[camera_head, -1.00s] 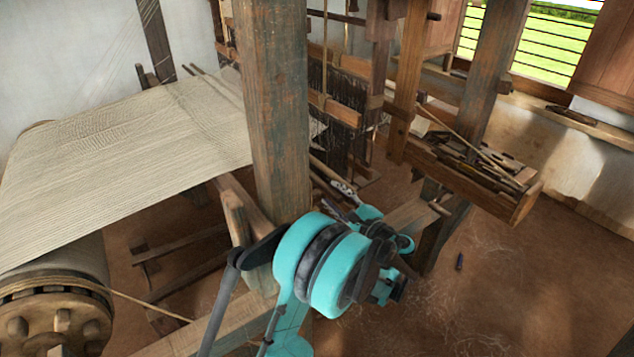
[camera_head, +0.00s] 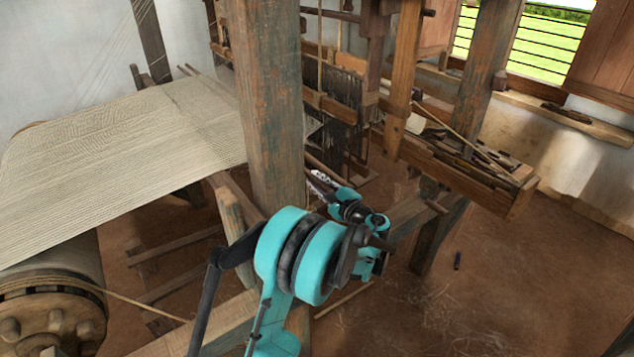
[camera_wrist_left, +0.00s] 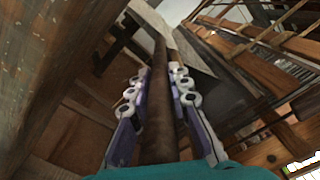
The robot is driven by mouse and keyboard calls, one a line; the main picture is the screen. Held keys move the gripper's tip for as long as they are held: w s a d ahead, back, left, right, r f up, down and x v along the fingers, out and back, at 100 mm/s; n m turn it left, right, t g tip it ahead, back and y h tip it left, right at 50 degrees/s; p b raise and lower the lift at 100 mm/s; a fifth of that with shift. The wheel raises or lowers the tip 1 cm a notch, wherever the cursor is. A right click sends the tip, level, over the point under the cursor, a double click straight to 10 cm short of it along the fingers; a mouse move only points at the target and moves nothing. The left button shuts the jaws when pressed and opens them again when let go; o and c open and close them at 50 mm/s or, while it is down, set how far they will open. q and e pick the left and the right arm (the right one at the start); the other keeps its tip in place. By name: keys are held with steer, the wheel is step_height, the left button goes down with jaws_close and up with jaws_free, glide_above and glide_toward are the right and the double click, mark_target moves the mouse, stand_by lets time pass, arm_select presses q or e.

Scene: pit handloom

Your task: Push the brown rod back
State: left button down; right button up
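A dark brown rod (camera_wrist_left: 159,120) runs lengthwise through the left wrist view, from the bottom middle toward the top. My left gripper (camera_wrist_left: 158,82) has one purple finger with white knobbed pads on each side of this rod. The pads lie close against it with no clear gap, so it looks shut on the rod. In the head view my left gripper (camera_head: 320,182) reaches past the thick wooden post (camera_head: 279,110), low and just right of it. The gripped part of the rod is hard to make out there. My right gripper is in neither view.
The pale woven cloth (camera_head: 120,155) spreads left of the post, above the cloth roller (camera_head: 55,300). A wooden shuttle box (camera_head: 480,190) juts out at the right. A pale stick (camera_head: 343,300) lies below my arm. The floor at lower right is mostly clear.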

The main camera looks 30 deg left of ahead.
arm_select(q)
steer(key=s, duration=0.1)
steer(key=s+a, duration=0.1)
steer(key=s, duration=0.2)
steer(key=shift+a, duration=0.35)
steer(key=c, duration=1.8)
jaws_free()
steer(key=shift+f, duration=0.1)
steer(key=o, duration=0.4)
steer(key=shift+s+a, duration=0.1)
steer(key=shift+s, duration=0.05)
steer(key=v, duration=1.2)
